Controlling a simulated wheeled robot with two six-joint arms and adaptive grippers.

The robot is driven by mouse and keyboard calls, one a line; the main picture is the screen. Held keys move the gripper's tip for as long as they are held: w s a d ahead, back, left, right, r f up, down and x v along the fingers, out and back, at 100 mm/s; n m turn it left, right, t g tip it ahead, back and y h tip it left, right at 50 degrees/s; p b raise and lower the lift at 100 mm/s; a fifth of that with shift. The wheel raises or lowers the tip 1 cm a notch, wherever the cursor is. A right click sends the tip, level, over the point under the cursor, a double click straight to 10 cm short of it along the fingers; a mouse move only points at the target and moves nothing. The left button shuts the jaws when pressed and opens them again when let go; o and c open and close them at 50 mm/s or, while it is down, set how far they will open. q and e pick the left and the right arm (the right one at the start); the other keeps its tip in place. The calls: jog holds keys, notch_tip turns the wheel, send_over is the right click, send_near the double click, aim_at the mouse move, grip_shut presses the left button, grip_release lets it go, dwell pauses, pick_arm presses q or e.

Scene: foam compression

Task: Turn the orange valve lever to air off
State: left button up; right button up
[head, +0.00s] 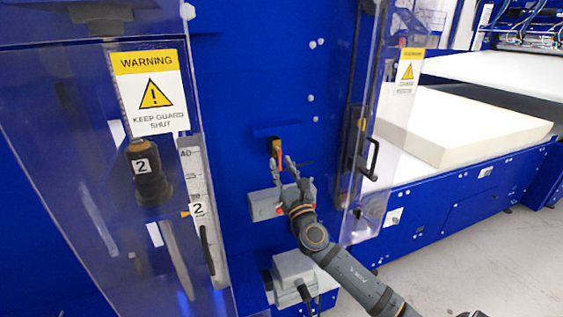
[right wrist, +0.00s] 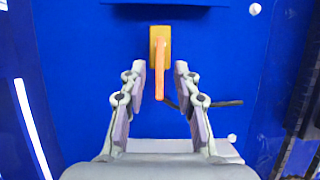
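The orange valve lever (head: 277,152) is on the blue machine panel, near the middle of the head view. In the right wrist view the lever (right wrist: 160,68) hangs down vertically from a yellow-orange valve body (right wrist: 160,33). My right gripper (head: 289,163) is just below and in front of the valve in the head view. In the right wrist view the right gripper (right wrist: 159,70) is open, with its two fingers on either side of the lever and a gap on both sides. My left gripper is not in view.
A grey box (head: 262,205) is on the panel below the valve. A small blue ledge (head: 268,131) juts out above it. Clear guards with warning signs (head: 149,92) stand left and right. A foam block (head: 470,125) lies on the conveyor at right.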

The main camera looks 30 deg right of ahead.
jog(key=shift+w+r, duration=0.1)
jog(key=shift+w, duration=0.15)
grip_shut()
